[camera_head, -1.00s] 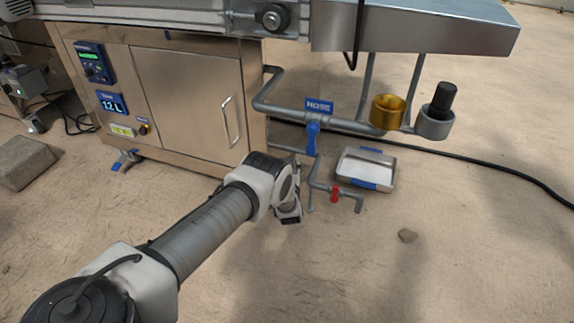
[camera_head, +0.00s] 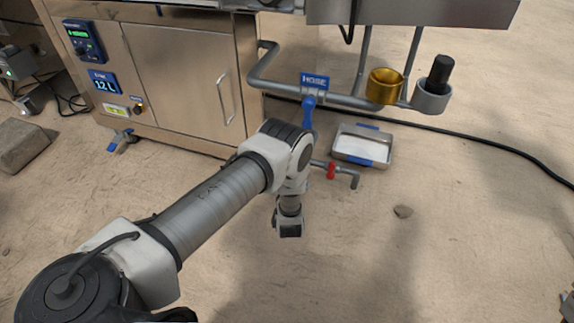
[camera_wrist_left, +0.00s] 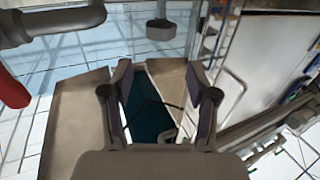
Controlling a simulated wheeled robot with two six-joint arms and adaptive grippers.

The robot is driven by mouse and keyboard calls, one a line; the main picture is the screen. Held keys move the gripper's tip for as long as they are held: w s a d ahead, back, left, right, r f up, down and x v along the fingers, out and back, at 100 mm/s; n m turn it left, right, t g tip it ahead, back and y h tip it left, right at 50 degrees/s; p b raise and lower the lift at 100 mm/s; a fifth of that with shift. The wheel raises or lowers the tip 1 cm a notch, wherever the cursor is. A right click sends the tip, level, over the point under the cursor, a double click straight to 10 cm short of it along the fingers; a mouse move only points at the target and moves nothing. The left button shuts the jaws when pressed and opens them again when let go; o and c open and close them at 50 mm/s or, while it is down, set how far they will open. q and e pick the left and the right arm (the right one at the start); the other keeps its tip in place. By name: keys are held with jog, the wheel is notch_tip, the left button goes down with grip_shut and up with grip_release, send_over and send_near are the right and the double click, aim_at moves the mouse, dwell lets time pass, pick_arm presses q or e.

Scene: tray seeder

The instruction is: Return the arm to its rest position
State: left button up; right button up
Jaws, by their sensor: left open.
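My left arm (camera_head: 215,209) reaches in from the lower left in the head view. Its wrist end (camera_head: 289,228) hangs over the bare floor, just left of and below the red-handled valve (camera_head: 331,171) in the picture. The fingers cannot be made out there. In the left wrist view my left gripper (camera_wrist_left: 158,76) has its two fingers apart, with nothing held between them. A red part and a grey pipe (camera_wrist_left: 50,22) show at the left of that view.
A metal cabinet (camera_head: 185,85) stands behind the arm. A blue-handled hose pipe (camera_head: 308,110), a gold cup (camera_head: 385,86), and a grey holder (camera_head: 431,98) with a black cylinder stand to the right.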

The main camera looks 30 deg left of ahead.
pick_arm(q)
notch_tip(320, 180, up, 8)
jog(key=d+m+h+p, duration=0.1)
jog(key=h+p, duration=0.1)
jog(key=p, duration=0.3)
jog(key=s+d+f+m+g+h+p, duration=0.1)
jog(key=s+d+f+m+g+h, duration=0.25)
jog(key=s, duration=0.85)
jog(key=s+d+g+h, duration=0.2)
jog(key=s+d+g, duration=0.3)
jog(key=s, duration=0.8)
jog(key=s+d+f+m+g+h+p, duration=0.1)
jog(key=s+d+m+g+h, duration=0.15)
jog(key=s+g, duration=0.65)
notch_tip(320, 180, up, 38)
jog(key=s+t+p, duration=0.2)
jog(key=t+p, duration=0.1)
jog(key=p, duration=3.5)
jog(key=shift+s+d+f+h, duration=0.2)
jog(key=shift+s+d+h, duration=0.1)
jog(key=shift+s+d, duration=0.1)
